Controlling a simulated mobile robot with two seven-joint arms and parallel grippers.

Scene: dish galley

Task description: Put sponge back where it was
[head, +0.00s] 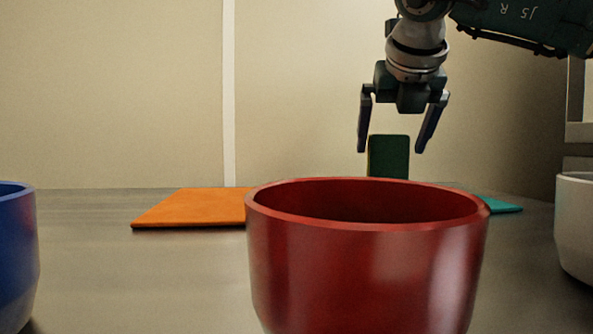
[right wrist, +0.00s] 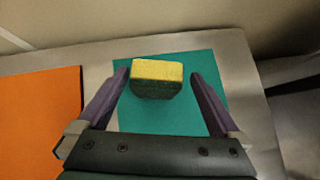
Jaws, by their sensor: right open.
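The sponge (right wrist: 157,72) is yellow on one side and dark green on the other. In the right wrist view it stands on or just above the teal mat (right wrist: 190,111), between the open fingers and apart from both. In the head view its dark green face (head: 388,156) shows behind the red bowl's rim, which hides its lower part. My right gripper (head: 391,150) is open and points down over the sponge; it also shows in the right wrist view (right wrist: 159,82). The left gripper is not in view.
A large red bowl (head: 366,270) stands in front, hiding most of the teal mat. A blue bowl (head: 14,255) is at the left edge, a white bowl (head: 577,230) at the right edge. An orange mat (head: 195,208) lies flat left of the teal one.

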